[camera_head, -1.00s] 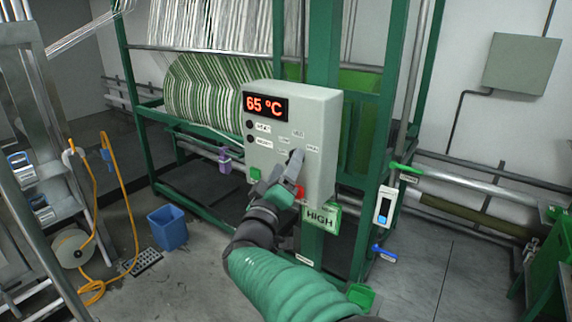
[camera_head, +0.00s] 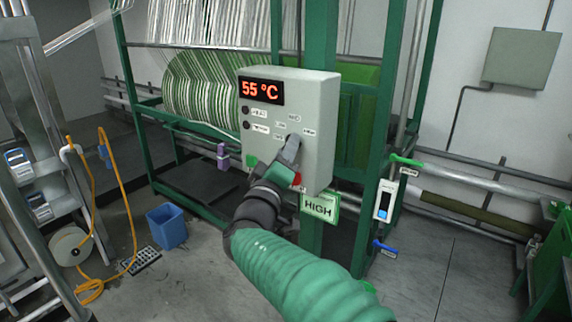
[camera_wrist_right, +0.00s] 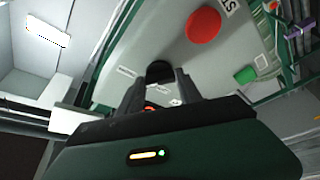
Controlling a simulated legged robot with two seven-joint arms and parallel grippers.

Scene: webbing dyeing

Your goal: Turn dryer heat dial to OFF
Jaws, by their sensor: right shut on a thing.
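The grey dryer control box (camera_head: 316,117) stands on a green post, with a red display (camera_head: 262,91) reading 55 °C. Small labels surround the heat dial on its front, including one at the upper right of the dial. My right gripper (camera_head: 290,150) is at the dial, its fingers shut on it and covering most of it in the head view. In the right wrist view the black dial (camera_wrist_right: 159,72) shows between the fingertips of my right gripper (camera_wrist_right: 160,88). The dial's exact pointing direction is hard to read. My left gripper is not in view.
A red button (camera_wrist_right: 203,25) and a green button (camera_wrist_right: 245,75) sit on the box near the gripper. A green HIGH sign (camera_head: 319,206) hangs below the box. A blue bin (camera_head: 167,226) stands on the floor at left.

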